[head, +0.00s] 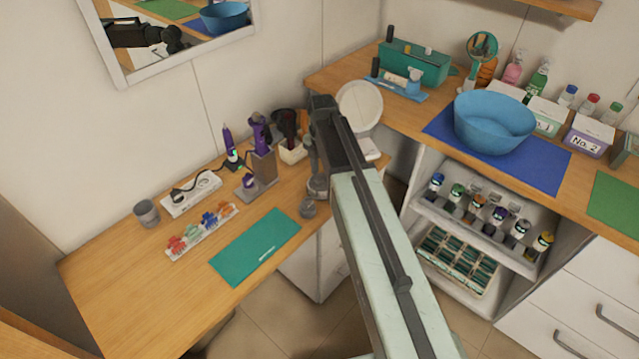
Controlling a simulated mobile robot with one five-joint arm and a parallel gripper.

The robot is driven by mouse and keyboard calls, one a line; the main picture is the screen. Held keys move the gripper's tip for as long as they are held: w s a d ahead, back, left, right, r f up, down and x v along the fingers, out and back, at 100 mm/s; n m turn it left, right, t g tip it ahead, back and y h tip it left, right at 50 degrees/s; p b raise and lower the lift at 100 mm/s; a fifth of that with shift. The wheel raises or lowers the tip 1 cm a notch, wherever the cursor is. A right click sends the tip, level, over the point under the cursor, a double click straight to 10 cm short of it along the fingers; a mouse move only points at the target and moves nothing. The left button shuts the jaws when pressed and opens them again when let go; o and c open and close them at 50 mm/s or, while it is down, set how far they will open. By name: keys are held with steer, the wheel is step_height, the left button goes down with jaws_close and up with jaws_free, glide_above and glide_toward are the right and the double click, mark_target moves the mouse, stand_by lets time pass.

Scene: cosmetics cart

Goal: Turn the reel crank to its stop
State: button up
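My arm reaches from the bottom right up to the middle of the head view. Its dark end section stands over the right end of the wooden desk. My gripper's fingers cannot be made out, so I cannot see whether they are open or shut. Just left of and below this dark section are small grey rounded parts (307,208) at the desk's right edge. They may belong to the reel and its crank, but my arm partly covers this spot and I cannot tell. No crank handle shows clearly, nor whether anything touches it.
The desk (115,265) carries a green mat (255,247), a rack of coloured clips (202,233), a grey cup (147,213), a power strip (190,194) and purple styling tools (260,133). A round mirror (359,106) stands behind my arm. A blue bowl (495,122) sits on the right counter.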

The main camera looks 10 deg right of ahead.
step_height(320, 180, down, 2)
steer(key=shift+b, duration=0.4)
steer(key=shift+r, duration=0.1)
jaws_close()
steer(key=shift+a+r, duration=0.1)
steer(key=shift+a, duration=0.25)
steer(key=shift+d, duration=0.35)
